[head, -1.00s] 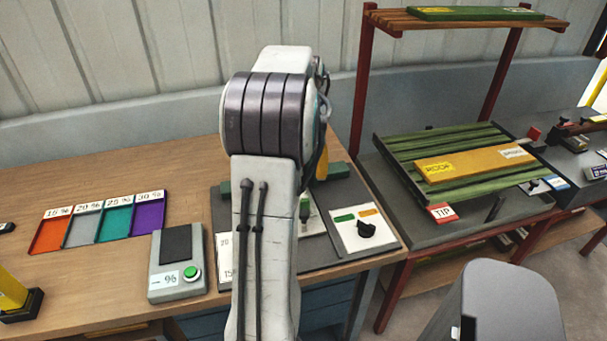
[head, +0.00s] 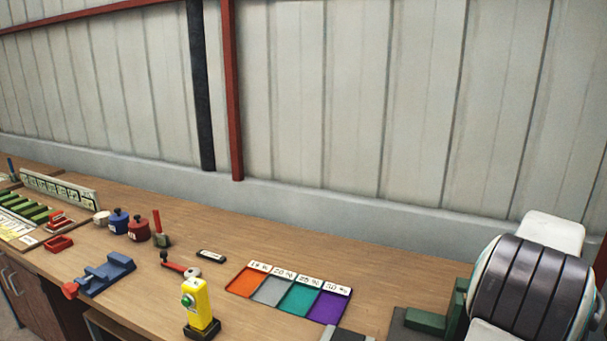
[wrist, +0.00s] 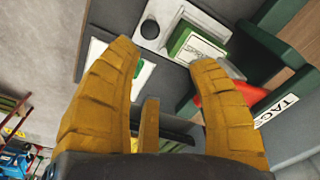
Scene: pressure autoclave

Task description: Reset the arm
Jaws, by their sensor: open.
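Beyond the fingertips is a green block (wrist: 196,44) with a white label that starts "SPR", on a pale plate. A black knob (wrist: 150,29) is to its left. In the head view my arm shows only as a white and dark banded joint at the lower right edge, and the gripper is out of that picture.
The wooden bench holds coloured trays (head: 282,293), a yellow device with a green button (head: 199,305), a blue fixture (head: 106,273) and small pots (head: 138,230). In the wrist view, a red piece (wrist: 228,98) and a "TAGS" label (wrist: 277,110) lie near the right finger.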

